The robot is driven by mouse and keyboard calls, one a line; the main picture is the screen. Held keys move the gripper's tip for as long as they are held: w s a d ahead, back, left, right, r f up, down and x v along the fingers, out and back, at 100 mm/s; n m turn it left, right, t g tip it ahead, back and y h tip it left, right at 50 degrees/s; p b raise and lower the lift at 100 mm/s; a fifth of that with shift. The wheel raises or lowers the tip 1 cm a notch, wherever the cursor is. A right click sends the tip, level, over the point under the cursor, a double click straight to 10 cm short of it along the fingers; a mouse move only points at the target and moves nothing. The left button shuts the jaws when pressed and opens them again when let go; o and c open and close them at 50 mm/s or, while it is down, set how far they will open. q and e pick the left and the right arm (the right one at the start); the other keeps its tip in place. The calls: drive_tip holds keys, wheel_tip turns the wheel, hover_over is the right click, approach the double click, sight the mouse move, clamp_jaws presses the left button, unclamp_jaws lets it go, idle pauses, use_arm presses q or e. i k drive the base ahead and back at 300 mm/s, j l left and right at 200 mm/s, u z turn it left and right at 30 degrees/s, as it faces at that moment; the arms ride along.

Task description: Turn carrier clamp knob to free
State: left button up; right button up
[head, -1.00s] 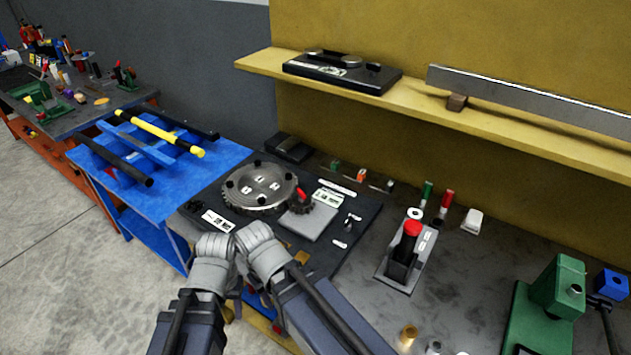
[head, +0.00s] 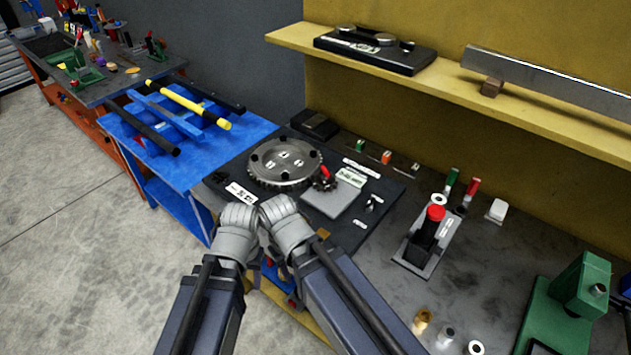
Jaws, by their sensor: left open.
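A positioner sits on a dark base plate (head: 385,205) on the bench. Its round grey toothed disc (head: 284,160) carries several black studs. A small black knob with a red pointer (head: 325,179), which looks like the clamp knob, stands at the disc's right edge, by a grey square plate (head: 332,199). My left gripper (head: 239,216) is in front of the base plate's near left edge, apart from the knob; it is open, its fingers hard to make out. My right gripper (head: 279,208) is close beside it; its jaws cannot be made out.
A red-topped black post (head: 430,224) stands right of the base plate. A green press (head: 572,305) is at far right. A yellow shelf (head: 450,82) overhangs the back. A blue stand with bars (head: 180,196) is left. Bench space between post and press is mostly clear.

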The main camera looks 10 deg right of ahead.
sight(369, 203)
drive_tip(key=i+z, duration=0.2)
drive_tip(key=z, duration=1.15)
